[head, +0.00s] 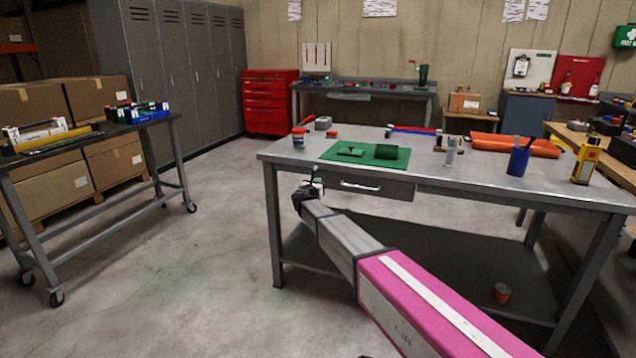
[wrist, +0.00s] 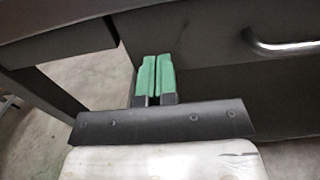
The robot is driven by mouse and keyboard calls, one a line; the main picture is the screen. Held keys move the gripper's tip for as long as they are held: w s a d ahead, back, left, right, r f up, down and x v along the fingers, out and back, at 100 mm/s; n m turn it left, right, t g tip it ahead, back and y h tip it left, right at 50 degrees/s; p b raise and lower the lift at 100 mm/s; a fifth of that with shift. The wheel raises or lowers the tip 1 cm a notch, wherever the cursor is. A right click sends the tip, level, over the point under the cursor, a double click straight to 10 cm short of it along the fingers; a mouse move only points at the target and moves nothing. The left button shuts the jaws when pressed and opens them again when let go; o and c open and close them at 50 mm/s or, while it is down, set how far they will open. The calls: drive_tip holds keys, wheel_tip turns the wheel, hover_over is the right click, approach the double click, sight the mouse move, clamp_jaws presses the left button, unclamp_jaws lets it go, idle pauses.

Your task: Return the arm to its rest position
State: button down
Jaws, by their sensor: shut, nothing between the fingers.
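My arm, pink and grey, reaches forward from the bottom right of the head view. My gripper (head: 312,183) is at its far end, in front of the left part of the metal workbench (head: 470,180), below the tabletop's front edge. In the wrist view my gripper (wrist: 155,80) shows two green fingertips side by side, closed together with nothing between them. The workbench's drawer front and handle (wrist: 285,45) are behind and to the right of the fingers. The same drawer handle (head: 361,186) shows in the head view, right of my gripper.
A wheeled cart (head: 100,128) stands at the left. The floor (head: 180,270) between cart and workbench is clear.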

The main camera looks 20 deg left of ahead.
drive_tip(key=s, duration=1)
drive_tip(key=s+d+f+m+g+h, duration=0.25)
drive_tip(key=d+m, duration=0.25)
drive_tip(key=d, duration=0.6)
drive_tip(key=s+d+f+m+g+h, duration=0.1)
drive_tip(key=d+f+m+g, duration=0.4)
drive_tip(key=d, duration=0.6)
drive_tip(key=s+d+f+m+g+h, duration=0.1)
drive_tip(key=d+f+m+h, duration=0.15)
drive_tip(key=d+m, duration=0.55)
drive_tip(key=s+d+f+m+g+y, duration=0.3)
drive_tip(key=s+d+m, duration=0.5)
drive_tip(key=s+d, duration=0.3)
drive_tip(key=s+d+f+m+g+y, duration=0.4)
drive_tip(key=s+d+m, duration=0.5)
drive_tip(key=s+d, duration=0.3)
drive_tip(key=shift+s+d+f+g+y, duration=0.25)
drive_tip(key=shift+f+g, duration=0.4)
drive_tip(key=shift+g, duration=0.6)
